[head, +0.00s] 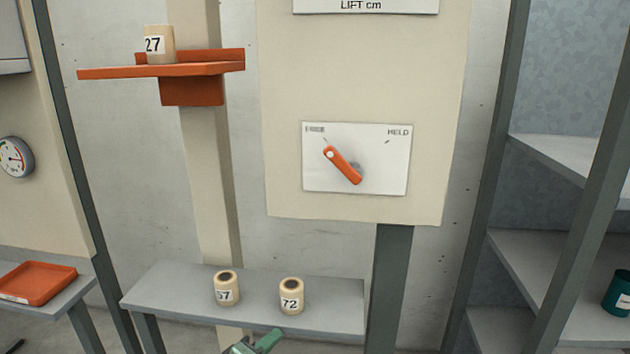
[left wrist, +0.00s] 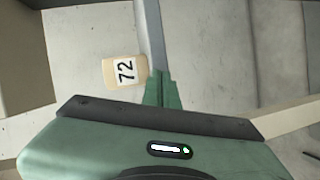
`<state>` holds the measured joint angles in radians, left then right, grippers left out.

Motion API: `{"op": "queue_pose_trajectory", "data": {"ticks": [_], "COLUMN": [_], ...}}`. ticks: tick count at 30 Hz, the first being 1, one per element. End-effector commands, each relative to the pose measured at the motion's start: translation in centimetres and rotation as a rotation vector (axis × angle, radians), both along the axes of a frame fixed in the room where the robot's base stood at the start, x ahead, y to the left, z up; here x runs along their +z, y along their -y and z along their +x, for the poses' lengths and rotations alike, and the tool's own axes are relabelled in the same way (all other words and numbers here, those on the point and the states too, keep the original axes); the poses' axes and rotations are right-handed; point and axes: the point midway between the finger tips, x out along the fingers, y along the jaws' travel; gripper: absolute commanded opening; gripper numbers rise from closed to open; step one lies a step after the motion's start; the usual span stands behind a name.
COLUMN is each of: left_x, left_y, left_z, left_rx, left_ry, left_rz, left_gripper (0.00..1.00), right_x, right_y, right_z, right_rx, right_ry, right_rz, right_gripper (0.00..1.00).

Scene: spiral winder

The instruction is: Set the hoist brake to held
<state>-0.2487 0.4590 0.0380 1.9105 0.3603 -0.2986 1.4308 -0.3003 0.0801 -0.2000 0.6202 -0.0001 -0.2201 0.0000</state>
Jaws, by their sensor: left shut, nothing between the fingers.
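The hoist brake is an orange lever (head: 343,166) on a white plate (head: 383,178) fixed to a cream panel. The plate's right label reads HELD; the left label is too small to read. The lever's free end points up and left, toward the left label. My left gripper (head: 270,340) is at the bottom of the head view, well below the lever and in front of the grey shelf. It also shows in the left wrist view (left wrist: 162,88), shut and empty, beside the cylinder marked 72 (left wrist: 126,71). My right gripper is in neither view.
Cylinders marked 57 (head: 227,288) and 72 (head: 291,296) stand on the low grey shelf (head: 170,289). A cylinder marked 27 (head: 160,45) stands on an orange bracket (head: 120,72). An orange tray (head: 37,284) is at left. The space before the plate is clear.

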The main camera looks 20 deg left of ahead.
Motion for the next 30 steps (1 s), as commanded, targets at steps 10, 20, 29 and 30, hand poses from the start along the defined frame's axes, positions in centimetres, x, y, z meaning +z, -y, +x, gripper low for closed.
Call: {"op": "queue_pose_trajectory", "data": {"ticks": [10,20,29,30], "left_x": [24.3,31.4,31.5,31.5], "left_y": [2.0,2.5,2.5,2.5], "left_z": [-0.7,-2.9,-2.9,-2.8], "left_rx": [-0.194,-0.352,-0.353,-0.352], "left_ry": [0.423,0.508,0.508,0.508], "left_rz": [-0.716,-0.993,-0.997,-0.997], "left_gripper": [0.00,0.00,0.00,0.00], "right_x": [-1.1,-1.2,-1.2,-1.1], "right_y": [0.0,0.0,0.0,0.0], "right_z": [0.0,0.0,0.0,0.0], "right_rx": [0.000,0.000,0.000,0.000], "right_ry": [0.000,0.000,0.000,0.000], "right_rz": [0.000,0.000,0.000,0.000], "right_gripper": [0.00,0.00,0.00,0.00]}}
